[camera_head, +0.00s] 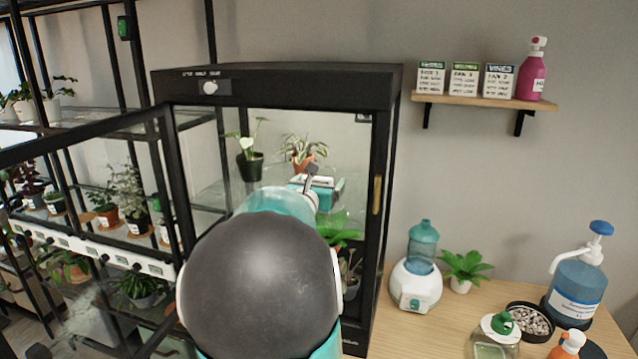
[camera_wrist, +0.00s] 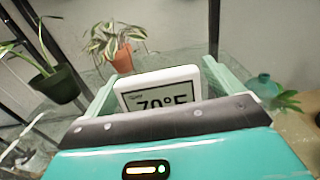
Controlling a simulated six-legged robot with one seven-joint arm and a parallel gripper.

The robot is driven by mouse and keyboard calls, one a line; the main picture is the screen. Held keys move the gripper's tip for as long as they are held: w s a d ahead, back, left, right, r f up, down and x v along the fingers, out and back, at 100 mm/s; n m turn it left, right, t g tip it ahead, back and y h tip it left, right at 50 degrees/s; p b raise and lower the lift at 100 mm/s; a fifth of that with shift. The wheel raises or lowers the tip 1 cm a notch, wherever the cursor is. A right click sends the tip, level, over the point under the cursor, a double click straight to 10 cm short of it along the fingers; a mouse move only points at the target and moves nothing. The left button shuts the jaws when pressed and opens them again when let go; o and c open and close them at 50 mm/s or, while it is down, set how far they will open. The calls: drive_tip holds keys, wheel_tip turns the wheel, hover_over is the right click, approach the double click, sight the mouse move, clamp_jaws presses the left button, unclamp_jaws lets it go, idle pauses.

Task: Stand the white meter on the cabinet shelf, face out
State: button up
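The white meter (camera_wrist: 160,88) is between the two fingers of my gripper (camera_wrist: 158,80) in the wrist view. The fingers lie along its left and right sides and appear to touch them. Its display, reading about 70°F, faces the wrist camera; its lower part is hidden behind the gripper body. In the head view my gripper (camera_head: 318,184) is inside the open black cabinet (camera_head: 388,150), and my arm hides much of the interior. A glass shelf (camera_wrist: 185,52) shows behind the meter. I cannot tell whether the meter touches the shelf.
Inside, a dark-potted plant (camera_head: 250,165) and a terracotta-potted plant (camera_head: 301,160) stand behind and left of my gripper. The open glass door (camera_head: 168,180) is at left. A humidifier (camera_head: 416,285) and bottles (camera_head: 575,295) occupy the table at right.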

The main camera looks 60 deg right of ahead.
drive_tip(key=shift+r, duration=0.2)
drive_tip(key=s+a, duration=0.1)
drive_tip(key=a, duration=1.1)
drive_tip(key=shift+s, duration=0.4)
drive_tip(key=shift+f, duration=0.1)
drive_tip(key=a+f+m+t+y, duration=0.1)
drive_tip(key=a+f+m+y, duration=0.2)
drive_tip(key=a, duration=1.2)
drive_tip(key=a+f+m+t+y, duration=0.1)
drive_tip(key=a+f+m+y, duration=0.3)
drive_tip(key=a+m+y, duration=0.5)
drive_tip(key=w+a+f+m+y, duration=0.1)
drive_tip(key=a+f+m+y, duration=0.3)
drive_tip(key=a, duration=1.8)
drive_tip(key=m+y, duration=0.1)
drive_tip(key=m, duration=0.2)
drive_tip(key=shift+f+m+t+y, duration=0.25)
drive_tip(key=shift+m+t+y, duration=0.15)
